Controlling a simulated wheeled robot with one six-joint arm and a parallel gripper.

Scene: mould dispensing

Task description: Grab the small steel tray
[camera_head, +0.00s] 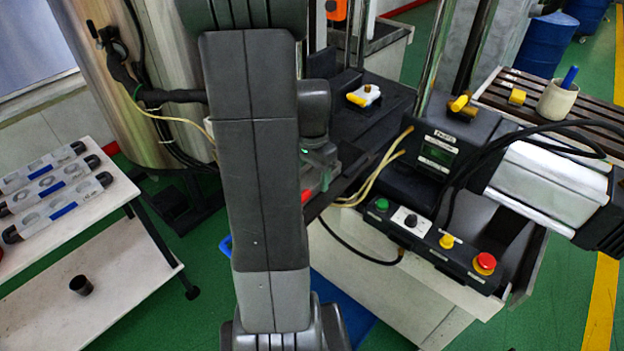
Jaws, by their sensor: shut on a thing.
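My gripper (322,168) is partly in view, just right of my large dark arm link, low at the front of the black machine. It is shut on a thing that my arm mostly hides. A narrow grey part shows at the jaws, fitting the small steel tray, but its shape cannot be made out. A small green light and a red patch show close to the gripper.
A black control box (432,250) with coloured buttons and a red stop knob stands right of the gripper. Loose yellowish cables (375,178) hang close by. A white table (60,215) with several long grey pieces stands at left. Green floor lies between.

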